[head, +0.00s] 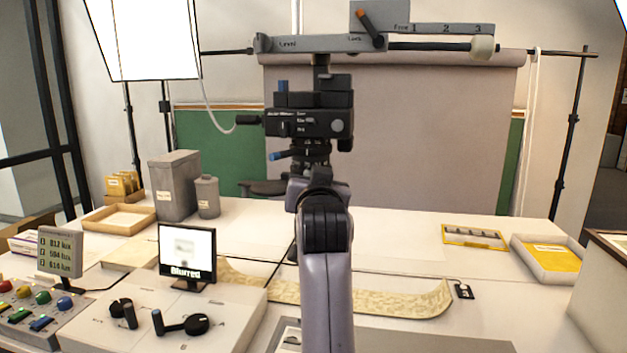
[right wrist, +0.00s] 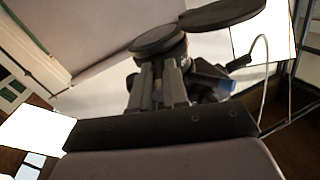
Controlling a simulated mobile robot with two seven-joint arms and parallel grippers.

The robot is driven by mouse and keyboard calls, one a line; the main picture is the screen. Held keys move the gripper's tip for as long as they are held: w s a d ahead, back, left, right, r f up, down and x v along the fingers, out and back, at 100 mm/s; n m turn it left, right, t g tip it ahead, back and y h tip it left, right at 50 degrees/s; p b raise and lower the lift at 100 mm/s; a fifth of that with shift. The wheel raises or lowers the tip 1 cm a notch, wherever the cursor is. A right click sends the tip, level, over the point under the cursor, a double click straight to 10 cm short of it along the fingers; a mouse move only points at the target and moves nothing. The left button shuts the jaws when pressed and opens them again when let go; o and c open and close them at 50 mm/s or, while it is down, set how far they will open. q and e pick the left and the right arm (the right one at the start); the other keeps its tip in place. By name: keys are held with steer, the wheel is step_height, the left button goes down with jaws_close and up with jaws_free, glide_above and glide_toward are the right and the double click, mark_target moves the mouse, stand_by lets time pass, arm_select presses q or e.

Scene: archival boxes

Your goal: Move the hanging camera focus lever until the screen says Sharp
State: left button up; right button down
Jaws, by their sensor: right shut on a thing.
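The hanging camera (head: 308,122) is dark grey and hangs from the overhead rail. A blue-ended lever (head: 284,155) points left from its underside. My right gripper (head: 313,165) is raised right below the camera and shut on this lever; the arm partly hides the grip. In the right wrist view my right gripper's fingers (right wrist: 158,85) are close together under a round black disc (right wrist: 158,40), with the blue end to their right. The small screen (head: 187,248) on the table reads "Blurred" under a faint grey picture. My left gripper is not in view.
The rail (head: 320,44) carries a scale plate marked 1, 2, 3. Below stand a control panel (head: 35,315) with coloured knobs, black dials (head: 195,325), grey canisters (head: 175,185) and a wooden tray (head: 118,219). A patterned strip (head: 385,302) lies on the table.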

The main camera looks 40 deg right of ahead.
stand_by(0.3)
steer(key=c, duration=1.1)
jaws_free()
steer(key=shift+s+a, duration=0.45)
steer(key=shift+b+v, duration=0.65)
steer(key=shift+v, duration=2.3)
steer(key=shift+s, duration=0.1)
